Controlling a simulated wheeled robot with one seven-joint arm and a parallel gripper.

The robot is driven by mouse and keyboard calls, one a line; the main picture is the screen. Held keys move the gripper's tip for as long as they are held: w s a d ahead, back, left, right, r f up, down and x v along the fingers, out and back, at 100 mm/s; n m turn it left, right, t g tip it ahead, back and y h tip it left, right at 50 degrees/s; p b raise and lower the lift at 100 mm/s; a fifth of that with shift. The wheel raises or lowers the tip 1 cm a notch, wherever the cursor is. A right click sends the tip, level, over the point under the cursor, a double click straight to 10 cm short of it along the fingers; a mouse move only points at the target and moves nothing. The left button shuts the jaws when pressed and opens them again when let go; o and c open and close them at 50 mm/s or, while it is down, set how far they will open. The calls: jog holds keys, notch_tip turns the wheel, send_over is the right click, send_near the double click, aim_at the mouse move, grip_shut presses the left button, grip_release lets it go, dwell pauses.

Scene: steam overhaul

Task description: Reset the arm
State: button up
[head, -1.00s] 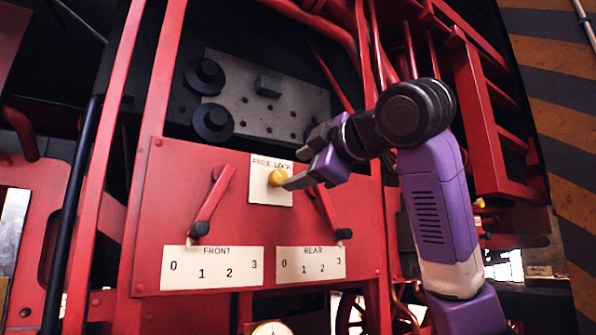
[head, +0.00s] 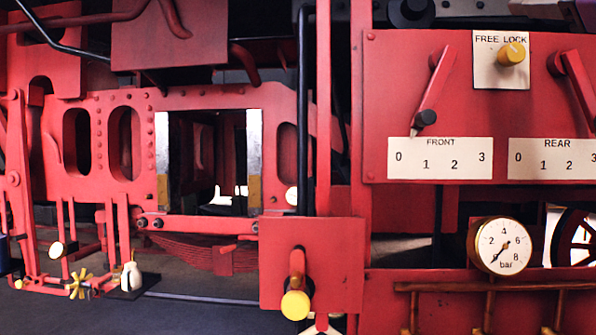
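My gripper is out of the current head view. Only a small purple part of my arm (head: 577,14) shows in the top right corner. The red control panel (head: 460,105) stands at the upper right. On it are the yellow knob (head: 511,53) under the FREE LOCK label, the FRONT lever (head: 436,85) and the REAR lever (head: 577,85), which is cut by the right edge. The FRONT lever slants down to the left, its black end above the scale between 0 and 1. I cannot tell which label the yellow knob points to.
A bar gauge (head: 500,246) sits below the panel. A lower red box (head: 340,265) carries a handle with a yellow end (head: 295,305). A small white bottle (head: 131,275) stands near a yellow handwheel (head: 78,284) at the lower left. Dark floor lies in front.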

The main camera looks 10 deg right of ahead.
jog(key=w+d+f+m+t+h, duration=0.15)
jog(key=f+m, duration=0.25)
jog(key=f, duration=0.7)
jog(key=w+d+f+m+t+h, duration=0.15)
jog(key=f+m, duration=0.25)
jog(key=f, duration=0.8)
jog(key=s+a+f+m+g+h, duration=0.1)
jog(key=s+a+f+m, duration=0.15)
jog(key=f, duration=0.75)
jog(key=s+a+f+m+g+b, duration=0.15)
jog(key=a+f, duration=0.25)
jog(key=f, duration=0.6)
jog(key=s+a+f+m+g+h, duration=0.1)
jog(key=s+a+f, duration=0.2)
jog(key=f, duration=0.8)
jog(key=s+a+f+n+g+y, duration=0.1)
jog(key=s+a+f+g+y, duration=0.1)
jog(key=s+a+f, duration=0.3)
jog(key=s+a+f+n+g+y, duration=0.2)
jog(key=s+a+f, duration=0.3)
jog(key=s+f, duration=0.6)
jog(key=s+a+f+n+g+y+b, duration=0.1)
jog(key=s+a+f+n+g+y, duration=0.1)
jog(key=s+f, duration=0.6)
jog(key=s+a+g+y, duration=0.1)
jog(key=s+a+y, duration=0.1)
jog(key=s+a, duration=0.1)
jog(key=shift+s+a+f+g, duration=0.15)
jog(key=shift+s+f+g, duration=0.25)
jog(key=shift+s, duration=0.15)
